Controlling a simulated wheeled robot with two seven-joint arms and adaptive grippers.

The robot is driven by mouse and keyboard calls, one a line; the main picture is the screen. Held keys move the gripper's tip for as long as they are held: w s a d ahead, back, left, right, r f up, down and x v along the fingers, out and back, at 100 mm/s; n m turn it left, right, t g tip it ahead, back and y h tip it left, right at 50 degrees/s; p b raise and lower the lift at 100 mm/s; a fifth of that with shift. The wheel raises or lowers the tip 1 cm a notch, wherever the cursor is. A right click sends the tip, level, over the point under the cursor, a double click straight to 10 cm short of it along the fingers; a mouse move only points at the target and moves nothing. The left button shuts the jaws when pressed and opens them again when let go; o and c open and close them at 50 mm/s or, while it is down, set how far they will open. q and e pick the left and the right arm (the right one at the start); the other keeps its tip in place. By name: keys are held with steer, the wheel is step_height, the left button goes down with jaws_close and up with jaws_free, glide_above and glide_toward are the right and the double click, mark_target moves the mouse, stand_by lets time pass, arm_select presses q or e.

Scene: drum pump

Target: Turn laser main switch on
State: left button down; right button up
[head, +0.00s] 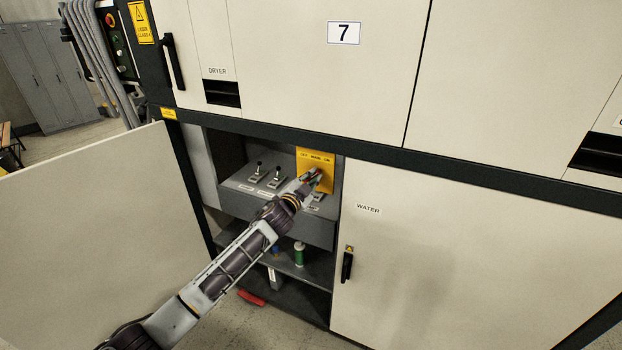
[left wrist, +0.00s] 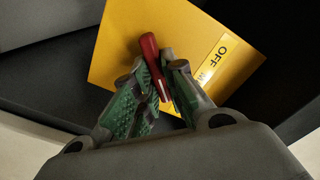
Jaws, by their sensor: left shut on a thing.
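The laser main switch is a red handle on a yellow plate (head: 313,158) inside the open lower compartment. In the left wrist view the red handle (left wrist: 151,62) stands out against the yellow plate (left wrist: 120,45), where the word OFF is readable. My left gripper (head: 316,178) reaches into the compartment in front of the plate. In the left wrist view its green-padded fingers (left wrist: 162,90) are closed around the lower part of the red handle. The fingers hide part of the handle and some lettering. My right gripper is not in view.
Small levers (head: 258,169) stand on the grey shelf left of the plate. An open cabinet door (head: 90,215) is at left. The WATER door (head: 440,250) at right is closed. A green bottle (head: 299,254) stands on the lower shelf, and a red object (head: 251,298) lies below.

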arm_select(q)
steer(key=c, duration=1.5)
jaws_free()
steer(key=v, duration=1.2)
